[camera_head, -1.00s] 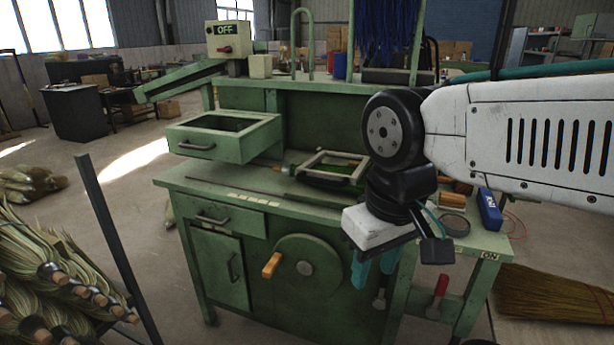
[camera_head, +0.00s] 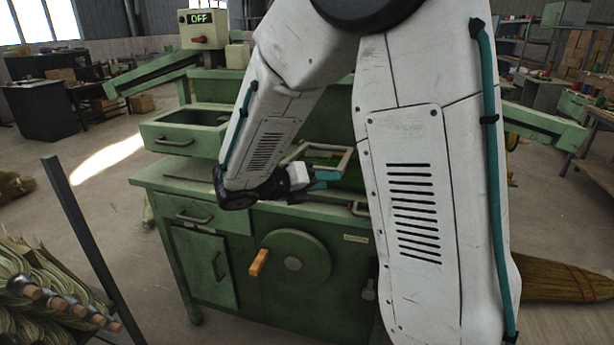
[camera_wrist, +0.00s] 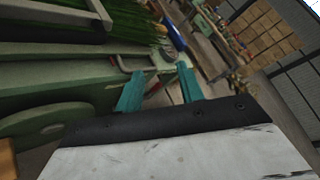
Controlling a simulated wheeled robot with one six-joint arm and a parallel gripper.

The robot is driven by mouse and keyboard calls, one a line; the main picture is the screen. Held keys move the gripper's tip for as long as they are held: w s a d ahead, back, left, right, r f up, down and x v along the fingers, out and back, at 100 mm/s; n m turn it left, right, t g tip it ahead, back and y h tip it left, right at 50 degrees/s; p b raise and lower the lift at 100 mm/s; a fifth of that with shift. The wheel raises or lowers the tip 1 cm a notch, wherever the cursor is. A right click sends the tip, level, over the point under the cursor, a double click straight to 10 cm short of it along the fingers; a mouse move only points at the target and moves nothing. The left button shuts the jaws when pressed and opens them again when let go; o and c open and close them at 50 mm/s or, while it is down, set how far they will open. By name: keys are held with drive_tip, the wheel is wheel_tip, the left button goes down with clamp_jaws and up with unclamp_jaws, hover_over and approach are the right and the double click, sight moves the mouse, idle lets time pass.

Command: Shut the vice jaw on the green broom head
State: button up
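The green broom head (camera_head: 322,158) lies inside a pale-rimmed frame of the vice (camera_head: 296,153) on the green bench top. My arm hides part of both. In the wrist view green bristles (camera_wrist: 135,22) show at the top, beside a pale bar of the vice (camera_wrist: 55,14). My gripper (camera_head: 326,180) is at the bench's front edge, just in front of the frame. In the wrist view its two teal fingers (camera_wrist: 162,70) stand apart with nothing between them. A bent metal handle (camera_wrist: 128,62) lies just beyond the left fingertip. Whether the jaw touches the broom head is unclear.
An open drawer (camera_head: 180,137) sits at the bench's left. A wheel with an orange handle (camera_head: 259,263) is on its front. A box marked OFF (camera_head: 202,28) stands behind.

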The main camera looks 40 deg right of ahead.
drive_tip(key=w+a+f+n+t+h, duration=0.25)
drive_tip(key=w+f+n+t, duration=0.35)
drive_tip(key=w+n, duration=0.55)
drive_tip(key=shift+n, duration=0.45)
drive_tip(key=x, duration=0.7)
drive_tip(key=shift+s+d+r, duration=0.15)
drive_tip(key=shift+s+d, duration=0.05)
drive_tip(key=shift+d, duration=0.25)
drive_tip(key=shift+c, duration=0.4)
